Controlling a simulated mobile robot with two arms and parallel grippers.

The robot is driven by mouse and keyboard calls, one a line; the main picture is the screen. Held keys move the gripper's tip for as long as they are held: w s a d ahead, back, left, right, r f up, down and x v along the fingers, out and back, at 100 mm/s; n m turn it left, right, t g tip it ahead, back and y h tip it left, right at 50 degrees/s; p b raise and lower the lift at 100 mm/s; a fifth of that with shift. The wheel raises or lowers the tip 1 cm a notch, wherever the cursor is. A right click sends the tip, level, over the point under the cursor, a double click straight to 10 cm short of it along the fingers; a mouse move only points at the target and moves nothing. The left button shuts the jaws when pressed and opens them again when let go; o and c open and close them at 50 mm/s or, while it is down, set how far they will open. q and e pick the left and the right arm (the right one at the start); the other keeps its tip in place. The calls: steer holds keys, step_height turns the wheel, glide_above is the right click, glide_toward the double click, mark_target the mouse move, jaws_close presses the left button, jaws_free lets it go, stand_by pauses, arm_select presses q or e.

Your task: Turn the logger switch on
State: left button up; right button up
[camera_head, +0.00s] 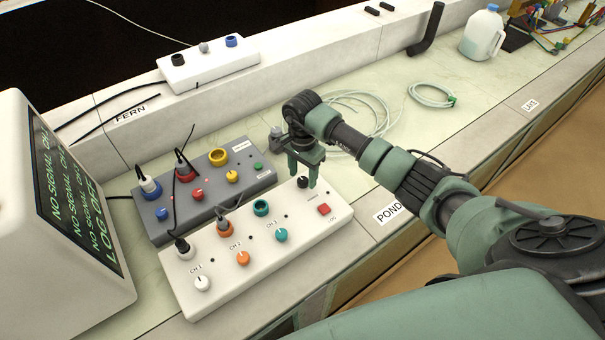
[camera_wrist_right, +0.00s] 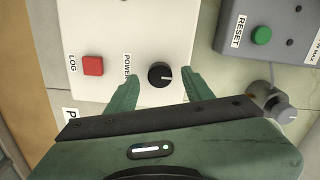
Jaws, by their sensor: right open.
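The white logger box (camera_head: 200,268) lies on the bench, with a red square LOG button (camera_head: 323,209) near its right end. The LOG button also shows in the wrist view (camera_wrist_right: 92,66). A black round POWER knob (camera_wrist_right: 160,75) sits beside it; in the head view the knob (camera_head: 303,182) is just below my right gripper (camera_head: 302,176). My right gripper is open and points down, its fingers on either side of the POWER knob with gaps visible in the wrist view. Finger height above the box is hard to tell. My left gripper is not in view.
A monitor (camera_head: 75,205) at left reads NO SIGNAL on several lines and LOG OFF. A grey box (camera_head: 205,190) with knobs and a green RESET button (camera_wrist_right: 262,35) stands behind the white box.

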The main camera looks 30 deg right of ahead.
steer(key=shift+f, duration=0.65)
jaws_close()
